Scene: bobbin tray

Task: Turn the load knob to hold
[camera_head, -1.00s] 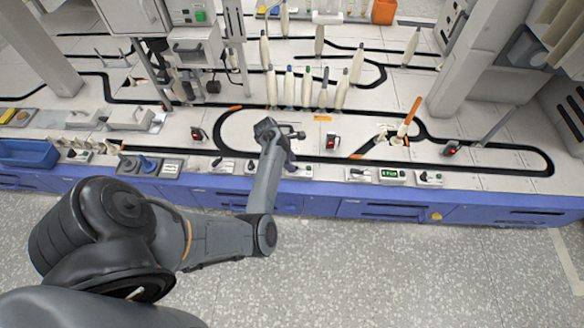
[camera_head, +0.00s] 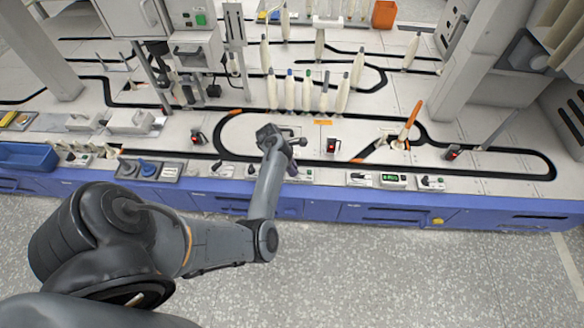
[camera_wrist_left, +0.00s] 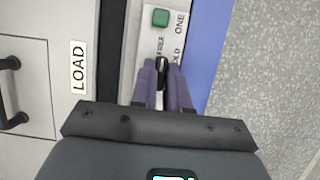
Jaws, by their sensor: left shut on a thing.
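In the left wrist view, my left gripper (camera_wrist_left: 163,84) has its two purple-grey fingers closed around the small black load knob (camera_wrist_left: 163,63) on a pale control panel (camera_wrist_left: 149,43). The fingers hide part of the knob, so I cannot tell for certain which word it points to. Beside it are the printed words FREE and a partly covered one ending in OLD. A LOAD label (camera_wrist_left: 78,67) is on the white surface to the left. In the head view, my left gripper (camera_head: 292,163) reaches down to the bench's front edge. My right gripper is not in view.
A green button (camera_wrist_left: 160,18) sits on the same panel, farther up. In the head view, standing bobbins (camera_head: 307,90) are behind the gripper, and a small black device with a red light (camera_head: 331,146) is to its right. The blue bench front (camera_head: 330,208) drops to open floor.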

